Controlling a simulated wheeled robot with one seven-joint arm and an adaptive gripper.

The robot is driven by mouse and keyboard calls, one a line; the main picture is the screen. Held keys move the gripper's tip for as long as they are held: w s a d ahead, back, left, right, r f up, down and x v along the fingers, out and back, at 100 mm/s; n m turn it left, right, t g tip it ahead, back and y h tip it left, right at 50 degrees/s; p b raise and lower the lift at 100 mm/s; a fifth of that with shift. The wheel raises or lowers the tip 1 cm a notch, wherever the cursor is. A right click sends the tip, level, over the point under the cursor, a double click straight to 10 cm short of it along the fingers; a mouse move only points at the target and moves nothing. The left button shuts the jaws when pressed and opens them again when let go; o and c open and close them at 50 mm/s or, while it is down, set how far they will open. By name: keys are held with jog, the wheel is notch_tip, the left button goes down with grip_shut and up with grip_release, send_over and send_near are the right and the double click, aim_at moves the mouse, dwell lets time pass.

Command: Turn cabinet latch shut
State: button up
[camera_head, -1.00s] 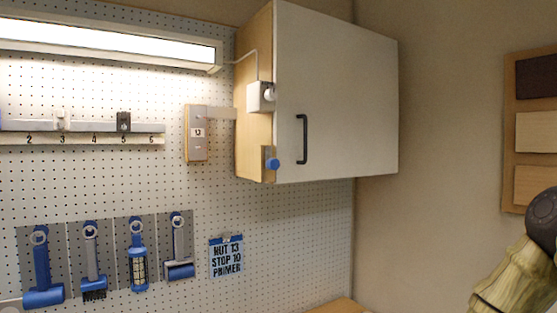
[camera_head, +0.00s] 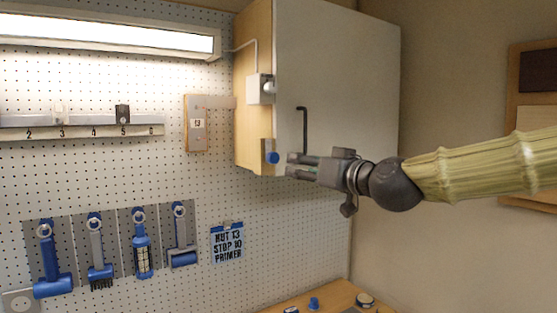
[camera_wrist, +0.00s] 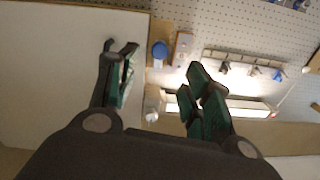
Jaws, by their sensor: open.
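The cabinet (camera_head: 340,80) is on the wall with its white door closed against the wooden side. The latch, a blue knob (camera_head: 272,158) on a grey plate, sits low on the cabinet's wooden side near the door edge. My gripper (camera_head: 290,166) is open and empty, just right of the knob, in front of the door's lower part, fingers pointing left. They look apart from the knob. In the wrist view the blue knob (camera_wrist: 159,49) shows beyond and between the two open fingers (camera_wrist: 160,85). The latch's exact turn angle is hard to tell.
A black door handle (camera_head: 304,130) is just above my gripper. A white switch box (camera_head: 261,88) with a round knob is above the latch. A wooden block (camera_head: 196,123) is on the pegboard to the left. Blue tools hang below left. A wooden bench (camera_head: 335,296) is below.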

aim_at(275, 159)
jog(key=shift+p+x, duration=2.45)
jog(key=shift+x, duration=3)
jog(key=shift+r, duration=0.1)
jog(key=shift+c, duration=0.3)
jog(key=c, duration=1)
